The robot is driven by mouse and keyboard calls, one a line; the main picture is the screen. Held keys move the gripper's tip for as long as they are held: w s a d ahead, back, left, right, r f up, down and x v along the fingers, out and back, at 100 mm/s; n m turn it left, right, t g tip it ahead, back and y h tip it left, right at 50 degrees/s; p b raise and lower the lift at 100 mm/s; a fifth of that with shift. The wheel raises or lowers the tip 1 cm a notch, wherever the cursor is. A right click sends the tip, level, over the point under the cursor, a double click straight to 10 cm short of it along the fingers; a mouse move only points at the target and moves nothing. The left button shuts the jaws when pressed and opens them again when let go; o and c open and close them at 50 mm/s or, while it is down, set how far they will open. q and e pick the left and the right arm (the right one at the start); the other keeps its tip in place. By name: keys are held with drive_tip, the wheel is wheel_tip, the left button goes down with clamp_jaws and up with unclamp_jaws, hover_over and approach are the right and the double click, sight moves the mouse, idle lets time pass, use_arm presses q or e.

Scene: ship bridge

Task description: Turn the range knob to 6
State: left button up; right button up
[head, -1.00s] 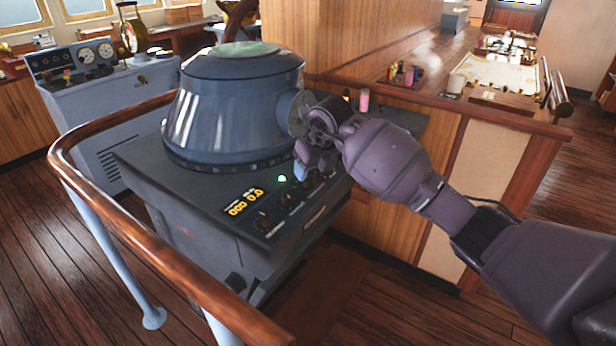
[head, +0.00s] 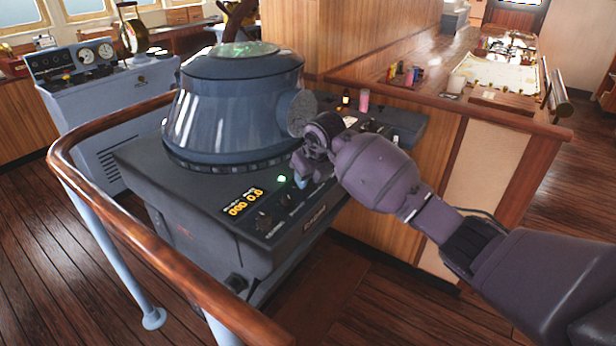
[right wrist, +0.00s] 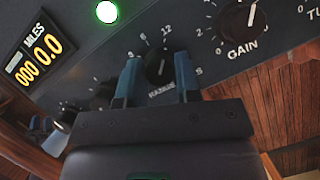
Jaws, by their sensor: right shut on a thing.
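The dark range knob (right wrist: 157,68) sits on the radar console's sloping panel, above its RANGE label in the right wrist view. Numbers ring it, with 12 near the top and 6 just left of that. A small white mark shows on the knob, but I cannot tell surely which number it points at. My right gripper (right wrist: 158,80) is shut on the range knob, with one blue finger on each side. In the head view the right gripper (head: 304,176) is down at the panel and hides the knob. My left gripper is not in view.
The radar console (head: 190,215) carries a large blue-grey hood (head: 230,110). A lit orange display (head: 244,202) and green lamp (head: 282,179) are left of the gripper. The GAIN knob (right wrist: 238,18) is close on the right. A wooden handrail (head: 140,240) curves around the front left.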

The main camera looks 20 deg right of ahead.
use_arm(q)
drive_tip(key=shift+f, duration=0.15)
use_arm(e)
drive_tip(key=shift+n, duration=0.3)
drive_tip(key=shift+d+f+n+y+b, duration=0.1)
drive_tip(key=shift+n+y+b, duration=0.2)
drive_tip(key=shift+n+b, duration=0.25)
drive_tip(key=shift+n+g+y+b, duration=0.35)
drive_tip(key=shift+n+b, duration=0.2)
drive_tip(key=shift+n, duration=0.7)
drive_tip(key=n+g+y+b, duration=0.1)
drive_tip(key=n+b, duration=0.1)
drive_tip(key=n, duration=0.1)
drive_tip(key=shift+w, duration=0.1)
drive_tip(key=shift+n+b, duration=0.35)
drive_tip(key=shift+n, duration=0.25)
drive_tip(key=shift+n+y, duration=0.25)
drive_tip(key=shift+n, duration=0.05)
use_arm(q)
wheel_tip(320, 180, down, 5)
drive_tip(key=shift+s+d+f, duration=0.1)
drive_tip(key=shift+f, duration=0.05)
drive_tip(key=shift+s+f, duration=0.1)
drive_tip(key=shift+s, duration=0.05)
